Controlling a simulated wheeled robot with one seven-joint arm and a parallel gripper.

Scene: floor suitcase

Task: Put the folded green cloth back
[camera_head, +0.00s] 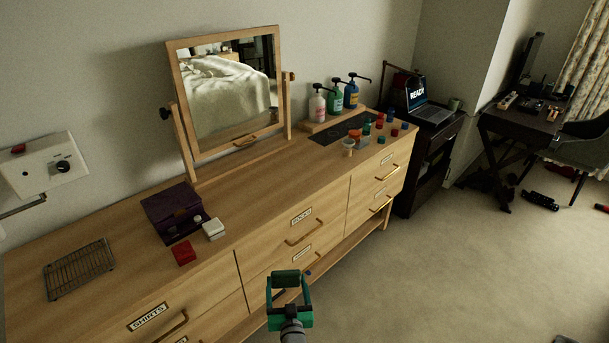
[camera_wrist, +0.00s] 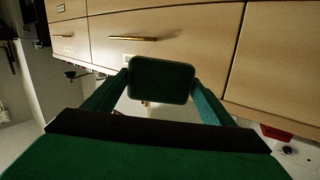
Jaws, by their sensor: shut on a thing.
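The folded green cloth (camera_head: 286,276) shows as a small dark green rounded block at the tip of my gripper (camera_head: 289,284). In the wrist view the cloth (camera_wrist: 162,80) sits between the two green fingers of my gripper (camera_wrist: 160,92), which are shut on it. My gripper holds it up in front of the wooden dresser (camera_head: 215,235), near its lower middle drawers in the picture. The dresser's drawers (camera_wrist: 175,22) also show behind the cloth in the wrist view. All drawers in view look shut.
On the dresser top are a wire rack (camera_head: 79,268), a purple box (camera_head: 172,211), a red block (camera_head: 183,253), a white block (camera_head: 213,229), a mirror (camera_head: 228,90), pump bottles (camera_head: 335,98) and several small jars.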

